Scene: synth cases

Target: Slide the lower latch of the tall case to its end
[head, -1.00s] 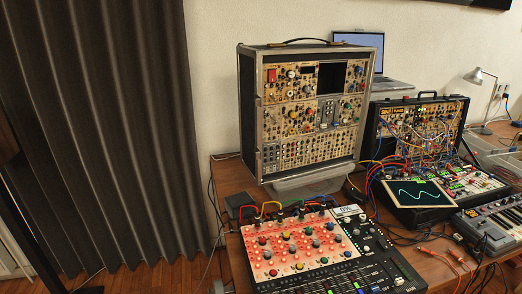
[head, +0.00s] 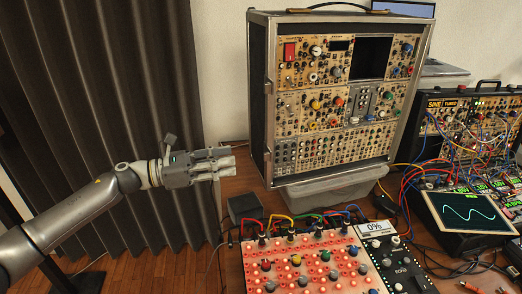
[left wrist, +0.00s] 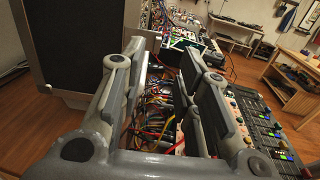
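My right gripper is not in view.
A red-lit panel with a mixer (head: 310,262) and cables lies in front of the case. A cabled synth case (head: 475,105) and a scope screen (head: 465,210) stand right.

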